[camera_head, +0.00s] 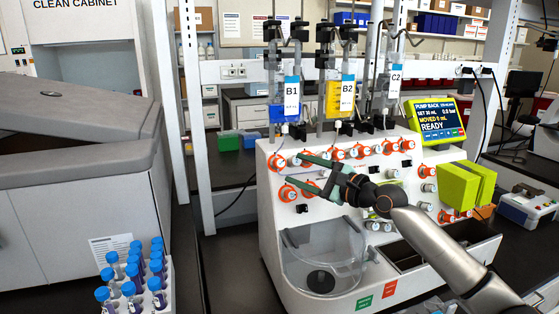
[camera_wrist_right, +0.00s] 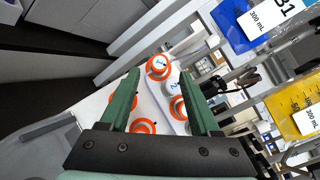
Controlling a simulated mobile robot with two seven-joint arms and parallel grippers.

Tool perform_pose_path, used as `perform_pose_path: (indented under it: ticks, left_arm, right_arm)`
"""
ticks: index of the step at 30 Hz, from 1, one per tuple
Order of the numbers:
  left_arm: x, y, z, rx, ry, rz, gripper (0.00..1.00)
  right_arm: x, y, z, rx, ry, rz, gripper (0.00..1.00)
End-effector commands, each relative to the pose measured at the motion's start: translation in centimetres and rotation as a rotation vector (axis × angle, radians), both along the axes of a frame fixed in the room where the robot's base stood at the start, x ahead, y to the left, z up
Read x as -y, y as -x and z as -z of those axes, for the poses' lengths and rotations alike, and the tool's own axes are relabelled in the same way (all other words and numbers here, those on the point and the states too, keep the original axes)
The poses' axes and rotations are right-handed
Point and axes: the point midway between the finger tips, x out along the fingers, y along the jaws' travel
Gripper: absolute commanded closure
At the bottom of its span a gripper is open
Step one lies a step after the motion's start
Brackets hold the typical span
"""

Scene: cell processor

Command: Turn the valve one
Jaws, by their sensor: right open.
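The cell processor (camera_head: 268,222) is a white bench machine with orange-ringed valve knobs on its front panel. Valve one (camera_wrist_right: 157,67), a white knob marked 1 with an orange ring, lies between my fingertips in the right wrist view, beyond them. In the head view it appears as the upper left knob (camera_head: 276,161). My right gripper (camera_head: 293,168) is open and empty at the panel's left end, its two green fingers pointing left. It also shows in the right wrist view (camera_wrist_right: 161,69). I cannot tell whether a finger touches the knob. My left gripper is not in view.
Valve two (camera_wrist_right: 174,88) is close beside valve one, near one finger. Bags B1 (camera_head: 292,98), B2 (camera_head: 347,95) and C2 (camera_head: 395,82) hang above the panel. A rack of blue-capped tubes (camera_head: 168,290) stands at lower left.

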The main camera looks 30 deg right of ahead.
Motion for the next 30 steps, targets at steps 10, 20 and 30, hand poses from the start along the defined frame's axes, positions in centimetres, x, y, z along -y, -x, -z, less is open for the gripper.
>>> perform_pose_path:
  ticks: [10, 20, 30]
  left_arm:
    - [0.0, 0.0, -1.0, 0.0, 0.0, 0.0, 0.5]
    - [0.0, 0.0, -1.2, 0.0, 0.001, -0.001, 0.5]
    - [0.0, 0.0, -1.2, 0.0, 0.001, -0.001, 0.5]
  right_arm:
    - [-1.2, -4.3, -0.2, 0.002, -0.002, 0.0, 0.37]
    - [-1.8, -6.5, 0.0, 0.0, -0.001, 0.0, 0.37]
    - [-1.8, -6.6, 0.0, -0.001, 0.0, -0.001, 0.43]
